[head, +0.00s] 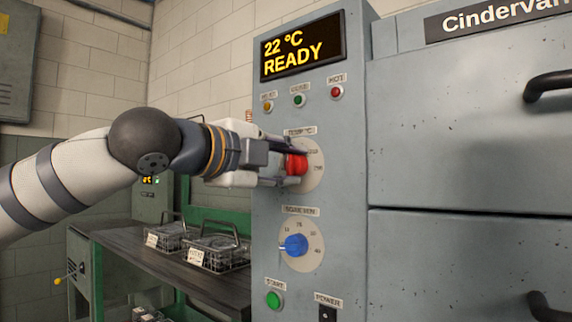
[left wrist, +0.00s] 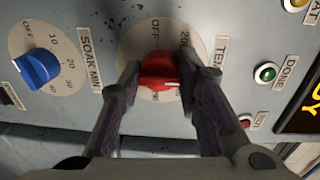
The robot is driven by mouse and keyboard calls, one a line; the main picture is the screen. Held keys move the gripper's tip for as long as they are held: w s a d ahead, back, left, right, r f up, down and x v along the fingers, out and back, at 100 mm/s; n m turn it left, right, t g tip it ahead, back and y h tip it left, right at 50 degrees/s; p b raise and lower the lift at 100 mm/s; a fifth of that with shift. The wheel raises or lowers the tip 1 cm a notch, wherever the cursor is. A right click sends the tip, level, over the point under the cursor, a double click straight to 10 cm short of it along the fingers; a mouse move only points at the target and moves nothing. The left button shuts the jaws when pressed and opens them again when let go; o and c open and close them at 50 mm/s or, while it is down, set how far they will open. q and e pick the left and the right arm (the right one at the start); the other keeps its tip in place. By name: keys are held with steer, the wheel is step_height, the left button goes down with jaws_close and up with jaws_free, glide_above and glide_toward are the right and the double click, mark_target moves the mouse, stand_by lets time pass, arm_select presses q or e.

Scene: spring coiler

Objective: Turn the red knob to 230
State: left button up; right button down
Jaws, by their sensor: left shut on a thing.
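The red knob (head: 296,164) sits on its pale round dial (head: 314,170) under the "TEMP °C" label on the grey control panel. My left gripper (head: 292,166) reaches in from the left and is shut on the red knob. In the left wrist view, its two fingers (left wrist: 160,76) stand on either side of the red knob (left wrist: 158,66). A white mark shows on the knob's lower right there. The fingers hide part of the dial scale, so I cannot read the exact setting. The display (head: 300,46) reads "22 °C READY". My right gripper is not in view.
Below is the blue soak knob (head: 294,244), then a green start button (head: 274,299) and a black power switch (head: 327,314). Indicator lamps (head: 299,100) sit above. Drawer handles (head: 550,85) stick out at right. Wire baskets (head: 218,252) stand on a dark bench at left.

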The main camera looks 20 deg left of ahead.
arm_select(q)
steer(key=o, duration=1.1)
steer(key=shift+r, duration=0.1)
steer(key=v, duration=1.2)
